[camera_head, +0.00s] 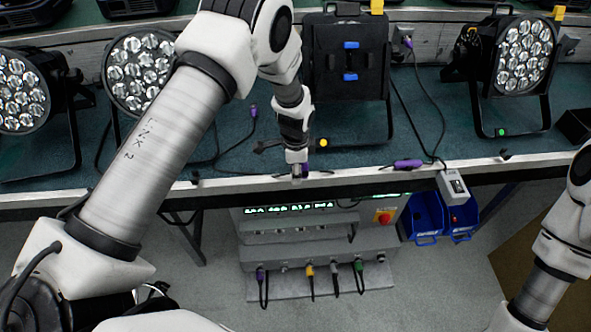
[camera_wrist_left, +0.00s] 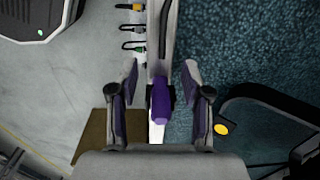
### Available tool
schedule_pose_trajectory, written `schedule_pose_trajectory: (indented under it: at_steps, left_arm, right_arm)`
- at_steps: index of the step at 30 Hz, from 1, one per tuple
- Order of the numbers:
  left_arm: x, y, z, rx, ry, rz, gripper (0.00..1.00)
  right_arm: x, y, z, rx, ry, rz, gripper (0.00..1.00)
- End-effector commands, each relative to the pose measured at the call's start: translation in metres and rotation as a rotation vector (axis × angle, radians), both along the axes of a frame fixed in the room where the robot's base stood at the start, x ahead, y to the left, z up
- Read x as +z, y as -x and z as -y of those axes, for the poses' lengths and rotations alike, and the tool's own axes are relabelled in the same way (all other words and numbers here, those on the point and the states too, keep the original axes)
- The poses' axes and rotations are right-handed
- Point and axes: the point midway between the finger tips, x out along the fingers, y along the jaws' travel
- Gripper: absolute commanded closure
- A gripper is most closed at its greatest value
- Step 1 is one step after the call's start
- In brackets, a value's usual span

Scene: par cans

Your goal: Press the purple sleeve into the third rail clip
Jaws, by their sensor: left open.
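My left gripper (camera_head: 298,172) is at the front rail (camera_head: 360,180) of the bench, pointing down. In the left wrist view the gripper (camera_wrist_left: 159,68) is open, with one finger on each side of a purple sleeve (camera_wrist_left: 161,100). The sleeve lies along the pale rail, with a gap to each finger. Another purple sleeve (camera_head: 408,163) lies on the rail farther right, by a dark cable. The clip under the near sleeve is hidden, so I cannot tell whether it is seated. My right gripper is out of view.
Par cans (camera_head: 524,58) stand on the teal bench top (camera_head: 420,110); a black one (camera_head: 345,60) stands just behind my left gripper. A grey box (camera_head: 452,187) hangs at the rail. Below are a lit panel (camera_head: 290,210) and blue bins (camera_head: 428,215).

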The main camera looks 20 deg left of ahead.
Motion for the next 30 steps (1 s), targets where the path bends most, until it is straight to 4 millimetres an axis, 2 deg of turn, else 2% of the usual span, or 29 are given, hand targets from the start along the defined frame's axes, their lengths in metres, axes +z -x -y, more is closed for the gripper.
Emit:
schedule_pose_trajectory:
  at_steps: [5, 12, 18, 23, 25, 26, 28, 29, 30]
  left_arm:
    - [0.033, -0.001, 0.000, -0.001, 0.000, 0.004, 0.52]
    - [0.092, 0.001, 0.002, 0.000, 0.000, 0.001, 0.52]
    - [0.114, 0.002, 0.002, 0.000, 0.000, -0.002, 0.52]
    - [0.115, 0.003, 0.002, 0.000, 0.000, -0.004, 0.52]
    - [0.109, 0.005, 0.002, 0.000, 0.000, -0.015, 0.52]
    - [0.102, 0.009, 0.001, 0.000, 0.001, -0.028, 0.52]
    - [0.077, 0.024, -0.001, 0.007, 0.005, -0.082, 0.52]
    - [0.063, 0.035, -0.002, 0.012, 0.007, -0.117, 0.52]
    - [0.045, 0.058, -0.004, 0.017, 0.010, -0.175, 0.52]
  right_arm:
    - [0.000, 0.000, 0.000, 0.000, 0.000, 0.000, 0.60]
    - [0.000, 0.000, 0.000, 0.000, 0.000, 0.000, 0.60]
    - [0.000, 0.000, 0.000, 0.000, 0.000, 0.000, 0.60]
    - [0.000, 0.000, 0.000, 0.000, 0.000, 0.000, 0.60]
    - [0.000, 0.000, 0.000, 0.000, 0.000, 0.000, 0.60]
    - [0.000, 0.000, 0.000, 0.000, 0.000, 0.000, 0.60]
    - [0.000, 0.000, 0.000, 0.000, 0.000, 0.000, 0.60]
    - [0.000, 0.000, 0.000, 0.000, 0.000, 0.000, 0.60]
    - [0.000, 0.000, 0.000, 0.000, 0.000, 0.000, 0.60]
